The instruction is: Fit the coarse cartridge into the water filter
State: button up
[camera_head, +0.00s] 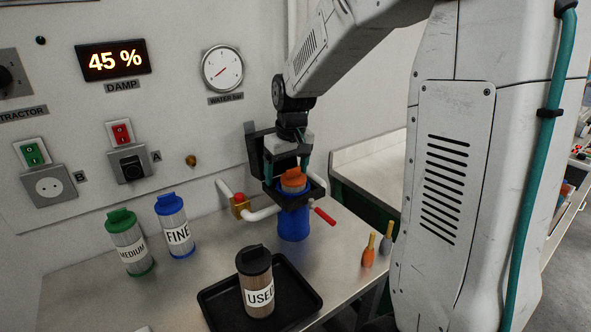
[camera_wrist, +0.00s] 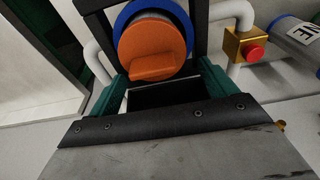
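An orange-capped cartridge (camera_head: 293,181) sits in the blue bowl of the water filter (camera_head: 293,225), with only its cap showing. No label on it is visible, so I cannot read whether it is the coarse one. In the wrist view the round orange cap (camera_wrist: 152,50) with its raised grip lies inside the blue rim (camera_wrist: 189,22). My gripper (camera_head: 286,174) is above the filter, pointing down at the cap. Its green fingers stand apart, one to each side of the cap's grip in the wrist view (camera_wrist: 162,82), with gaps between fingers and grip.
A black-capped USED cartridge (camera_head: 256,283) stands on a black tray (camera_head: 213,310) in front. MEDIUM (camera_head: 129,243) and FINE (camera_head: 175,228) cartridges stand left. White pipes, a brass block with a red button (camera_head: 240,206) and a red handle (camera_head: 325,216) flank the filter. Two small bottles (camera_head: 369,251) stand right.

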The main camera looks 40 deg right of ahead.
aim_at(293, 169)
jog(key=shift+s+a+f, duration=0.1)
jog(key=shift+s+f, duration=0.05)
jog(key=shift+s, duration=0.65)
jog(key=shift+s+r, duration=0.5)
jog(key=shift+s, duration=0.05)
jog(key=shift+s+r, duration=0.25)
jog(key=shift+r, duration=0.25)
notch_tip(293, 169, up, 10)
jog(key=s, duration=0.2)
jog(key=s+a+f, duration=0.2)
jog(key=s+a, duration=0.3)
jog(key=s, duration=0.6)
jog(key=s+a+f, duration=0.3)
jog(key=s+a, duration=0.2)
jog(key=s, duration=0.6)
jog(key=shift+s+g, duration=0.3)
